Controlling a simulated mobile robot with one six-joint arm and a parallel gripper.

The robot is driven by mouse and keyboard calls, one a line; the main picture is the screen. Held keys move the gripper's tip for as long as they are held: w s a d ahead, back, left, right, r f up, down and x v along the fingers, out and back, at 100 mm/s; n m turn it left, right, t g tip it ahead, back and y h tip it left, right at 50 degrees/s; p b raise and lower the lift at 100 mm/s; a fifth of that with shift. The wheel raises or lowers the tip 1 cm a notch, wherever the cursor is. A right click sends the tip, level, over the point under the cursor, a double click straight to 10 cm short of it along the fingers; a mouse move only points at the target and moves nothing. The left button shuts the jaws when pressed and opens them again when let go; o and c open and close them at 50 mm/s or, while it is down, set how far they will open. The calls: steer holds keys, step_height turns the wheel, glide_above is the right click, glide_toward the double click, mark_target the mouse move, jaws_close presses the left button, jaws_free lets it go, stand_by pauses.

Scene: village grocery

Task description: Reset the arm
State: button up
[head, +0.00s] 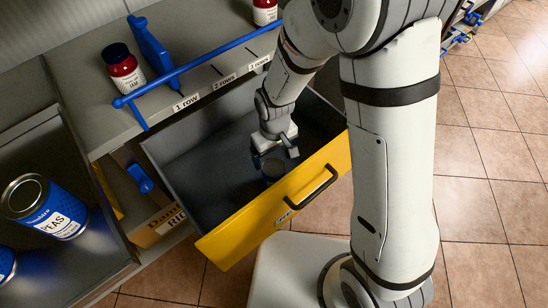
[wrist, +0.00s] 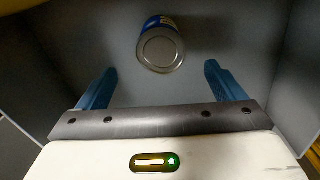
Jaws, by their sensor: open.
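My gripper (head: 274,160) reaches down into the open grey drawer with the yellow front (head: 290,200). In the wrist view my gripper (wrist: 160,68) has its two blue fingers wide apart with nothing held between them. A metal can with a blue label (wrist: 162,48) is inside the drawer, beyond the fingertips and roughly centred between them. Its round end faces the camera. In the head view my gripper and arm cover most of that spot, so the can is hard to make out there.
A shelf above the drawer holds a dark-lidded red jar (head: 123,67), another red jar (head: 265,12) and a blue rail (head: 190,66). A blue can of peas (head: 45,207) stands in a compartment at left. Tiled floor (head: 490,160) at right is mostly clear.

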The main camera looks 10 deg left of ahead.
steer(key=shift+r, duration=0.35)
stand_by(0.3)
steer(key=d+r+m+p, duration=0.1)
steer(key=d+r+p, duration=0.25)
steer(key=r, duration=0.35)
steer(key=d+r+m+t+p, duration=0.1)
steer(key=d+r+m+p, duration=0.15)
steer(key=d+r, duration=0.4)
steer(key=d+r+m+p, duration=0.1)
steer(key=d+r+p, duration=0.15)
steer(key=r, duration=0.55)
steer(key=s+d+r+m+p, duration=0.1)
steer(key=s+d+r+p, duration=0.1)
steer(key=r, duration=0.3)
steer(key=s+d+r+m+t+p, duration=0.1)
steer(key=s+d+r+p, duration=0.2)
steer(key=d+r, duration=0.2)
steer(key=s+d+r+m+p, duration=0.2)
steer(key=d+r+p, duration=0.1)
steer(key=r, duration=0.3)
steer(key=shift+s+d+r+t, duration=0.15)
steer(key=shift+r+t, duration=0.15)
steer(key=shift+r, duration=0.1)
